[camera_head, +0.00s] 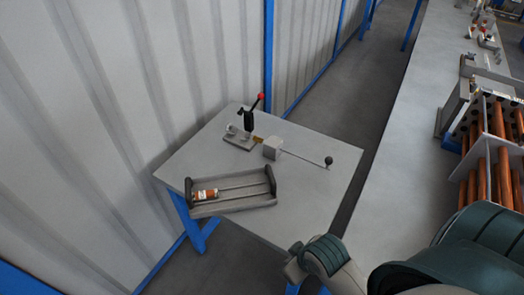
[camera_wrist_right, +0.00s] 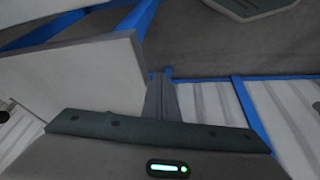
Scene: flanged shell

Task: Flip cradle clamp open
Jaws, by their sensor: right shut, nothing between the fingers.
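The clamp (camera_head: 249,121) stands on a small grey base near the back of the grey table. Its black lever points up, slightly tilted, with a red ball at its tip. My right arm comes in from the lower right of the head view, at the table's front right corner, well apart from the clamp. Its fingers do not show clearly there. In the right wrist view my right gripper (camera_wrist_right: 163,88) is shut and empty, with its fingers together. My left gripper is not in view.
A grey block with a rod ending in a black ball (camera_head: 329,160) lies right of the clamp. A tray (camera_head: 235,204) with black end handles holds an orange-and-white cylinder (camera_head: 205,195). A wall rises behind; a long bench (camera_head: 400,150) stands right, across a gap.

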